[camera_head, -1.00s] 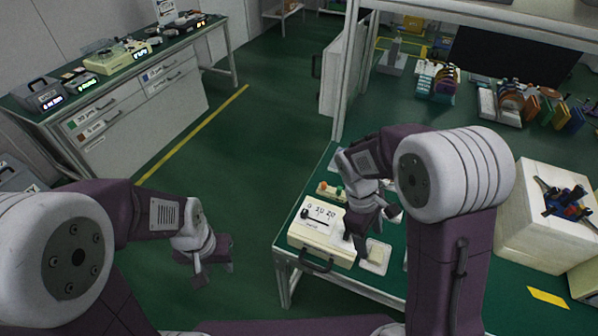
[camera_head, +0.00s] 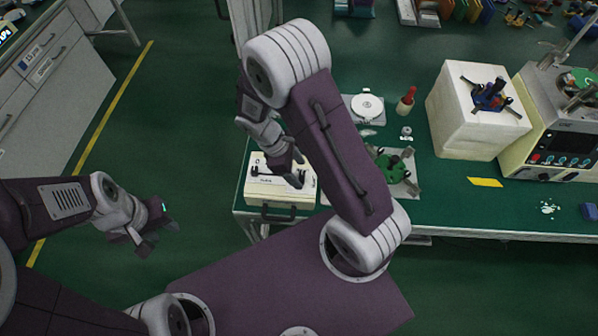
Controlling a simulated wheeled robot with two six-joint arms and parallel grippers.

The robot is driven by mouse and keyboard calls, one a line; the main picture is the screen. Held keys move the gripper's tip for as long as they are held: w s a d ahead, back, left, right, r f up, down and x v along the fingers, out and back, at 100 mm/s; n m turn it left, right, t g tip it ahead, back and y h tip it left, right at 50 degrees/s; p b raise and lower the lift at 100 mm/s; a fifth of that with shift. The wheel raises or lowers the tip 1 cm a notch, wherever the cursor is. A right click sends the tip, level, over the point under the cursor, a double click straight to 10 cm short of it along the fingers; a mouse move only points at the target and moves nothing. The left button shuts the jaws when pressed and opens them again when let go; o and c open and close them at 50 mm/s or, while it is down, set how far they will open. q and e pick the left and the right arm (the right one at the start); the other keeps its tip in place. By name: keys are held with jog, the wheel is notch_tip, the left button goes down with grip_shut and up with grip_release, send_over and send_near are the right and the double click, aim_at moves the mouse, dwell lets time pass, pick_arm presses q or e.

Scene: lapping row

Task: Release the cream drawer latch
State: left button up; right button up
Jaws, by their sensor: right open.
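The cream drawer box (camera_head: 252,190) sits at the near left edge of the green bench, with a dark pull handle (camera_head: 266,214) on its front. A small dark lever (camera_head: 255,171) shows on its pale top plate; I cannot tell whether it is the latch. My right gripper (camera_head: 296,178) is open, pointing down over the right part of the box top and hiding some of it. I cannot tell whether it touches. My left gripper (camera_head: 147,238) hangs over the floor left of the bench, apart from everything, its fingers apart.
A green fixture (camera_head: 393,165) on a plate stands right of my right forearm. Behind are a white round dial (camera_head: 366,106) and a red-topped bottle (camera_head: 406,100). A white block (camera_head: 462,115) and a lapping machine (camera_head: 545,120) stand farther right. The floor left of the bench is clear.

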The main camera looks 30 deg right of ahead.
jog(key=shift+x, duration=0.85)
jog(key=shift+s+r, duration=0.1)
jog(key=shift+s, duration=0.05)
jog(key=shift+c, duration=0.3)
jog(key=c, duration=1.3)
